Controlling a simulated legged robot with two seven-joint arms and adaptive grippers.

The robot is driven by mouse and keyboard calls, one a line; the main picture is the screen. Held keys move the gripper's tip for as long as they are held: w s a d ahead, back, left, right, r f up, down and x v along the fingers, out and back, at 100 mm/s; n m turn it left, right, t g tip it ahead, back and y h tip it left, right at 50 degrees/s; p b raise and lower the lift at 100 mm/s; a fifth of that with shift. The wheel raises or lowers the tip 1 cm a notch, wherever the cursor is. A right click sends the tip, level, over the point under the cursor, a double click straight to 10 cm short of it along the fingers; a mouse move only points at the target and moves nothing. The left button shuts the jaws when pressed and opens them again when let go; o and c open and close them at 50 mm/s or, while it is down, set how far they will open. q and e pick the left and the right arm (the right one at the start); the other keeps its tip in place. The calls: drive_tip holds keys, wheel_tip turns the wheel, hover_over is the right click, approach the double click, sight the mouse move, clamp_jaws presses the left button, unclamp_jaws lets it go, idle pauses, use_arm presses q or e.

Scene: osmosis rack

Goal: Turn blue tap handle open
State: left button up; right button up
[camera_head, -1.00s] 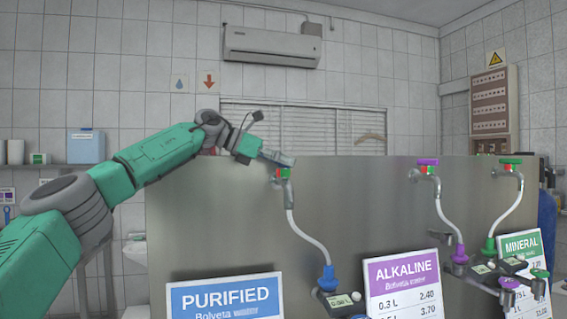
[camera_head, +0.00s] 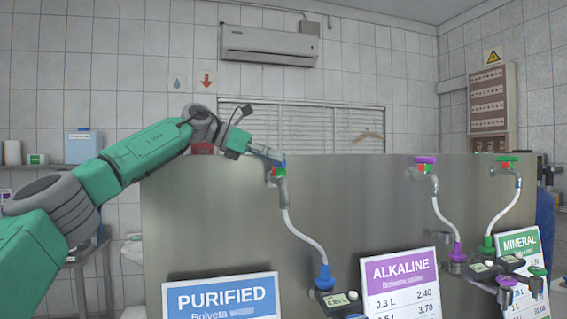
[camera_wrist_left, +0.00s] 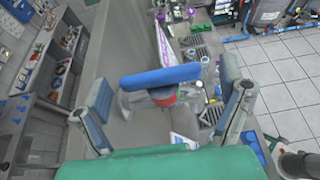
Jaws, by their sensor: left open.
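The blue tap handle (camera_head: 280,161) sits on top of the leftmost tap, above a red and green collar, at the top edge of the steel panel. In the left wrist view the handle (camera_wrist_left: 160,77) is a blue bar lying crosswise between my fingers, over a red part. My left gripper (camera_head: 266,153) is at the handle, reaching in from the left. In the left wrist view the gripper (camera_wrist_left: 166,82) is open, with one finger off each end of the bar and gaps showing. My right gripper is not in view.
The steel panel (camera_head: 210,215) stands below the arm. A purple-handled tap (camera_head: 425,161) and a green-handled tap (camera_head: 507,160) are on the right. A blue PURIFIED sign (camera_head: 222,297) stands in front. Panel space between the blue and purple taps is clear.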

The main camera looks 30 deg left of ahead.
use_arm(q)
drive_tip(key=v, duration=0.6)
drive_tip(key=shift+a+f, duration=0.35)
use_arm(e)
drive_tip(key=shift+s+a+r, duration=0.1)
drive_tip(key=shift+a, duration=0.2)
use_arm(q)
drive_tip(key=shift+d, duration=0.25)
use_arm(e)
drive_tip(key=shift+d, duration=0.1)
